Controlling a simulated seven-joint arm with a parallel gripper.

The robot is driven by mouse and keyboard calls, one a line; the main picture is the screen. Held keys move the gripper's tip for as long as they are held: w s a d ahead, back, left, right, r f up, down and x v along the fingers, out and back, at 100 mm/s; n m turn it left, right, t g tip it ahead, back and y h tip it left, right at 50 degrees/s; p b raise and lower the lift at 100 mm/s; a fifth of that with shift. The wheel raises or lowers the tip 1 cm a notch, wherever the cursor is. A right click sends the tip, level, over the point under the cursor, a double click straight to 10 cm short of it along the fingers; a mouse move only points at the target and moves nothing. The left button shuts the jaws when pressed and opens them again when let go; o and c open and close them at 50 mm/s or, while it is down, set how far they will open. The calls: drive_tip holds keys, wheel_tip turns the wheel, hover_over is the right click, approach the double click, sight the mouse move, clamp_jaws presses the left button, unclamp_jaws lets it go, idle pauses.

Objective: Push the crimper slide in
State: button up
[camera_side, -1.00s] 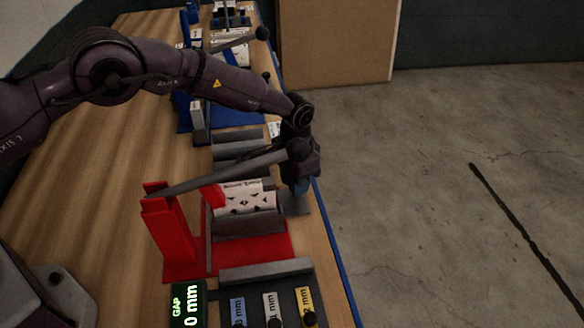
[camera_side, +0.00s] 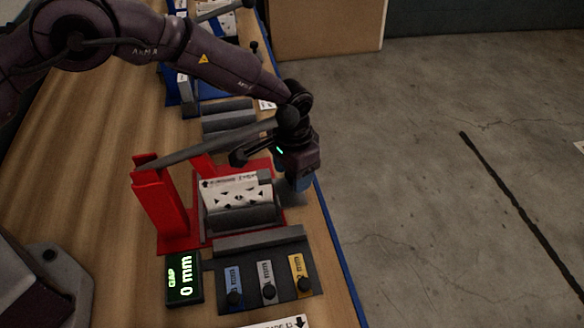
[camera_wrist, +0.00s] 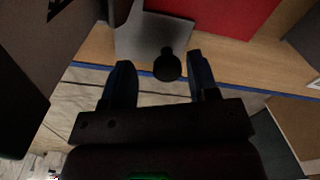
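The crimper has a red frame (camera_side: 165,210) and a long grey lever (camera_side: 215,142). A white patterned piece (camera_side: 236,190) lies in its grey cradle. In the wrist view, a flat grey plate (camera_wrist: 150,36), apparently the crimper slide, sticks out toward the table edge and carries a dark round knob (camera_wrist: 167,65). My gripper (camera_side: 299,182) is at the crimper's right end, by the blue table edge. In the wrist view my gripper (camera_wrist: 161,80) has its fingers apart, one on each side of the knob, with gaps visible. The slide is mostly hidden in the side view.
A black display (camera_side: 183,278) reads "GAP 0 mm". Beside it, a dark block (camera_side: 262,262) carries blue, grey and yellow tags with knobs. Blue fixtures stand farther back on the wooden table (camera_side: 95,190). The lever's ball end (camera_side: 287,117) is close to my wrist.

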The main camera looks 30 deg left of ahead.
wheel_tip(320, 180, up, 8)
drive_tip(key=shift+f, duration=0.25)
drive_tip(key=shift+a, duration=0.1)
idle(0.5)
drive_tip(key=s+a+r+n+t, duration=0.1)
drive_tip(key=s+a+r+n, duration=0.1)
drive_tip(key=s+a+r, duration=0.65)
drive_tip(key=s+a+r+n+t, duration=0.1)
drive_tip(key=a+r, duration=0.5)
drive_tip(key=r, duration=0.7)
drive_tip(key=s+a+r+t, duration=0.1)
drive_tip(key=s+a, duration=0.3)
drive_tip(key=s, duration=0.5)
drive_tip(key=s+a+r+n+t, duration=0.1)
drive_tip(key=s+a, duration=0.3)
drive_tip(key=s, duration=0.5)
drive_tip(key=shift+r+n+t, duration=0.3)
drive_tip(key=shift+r+t, duration=0.4)
drive_tip(key=shift+t, duration=0.1)
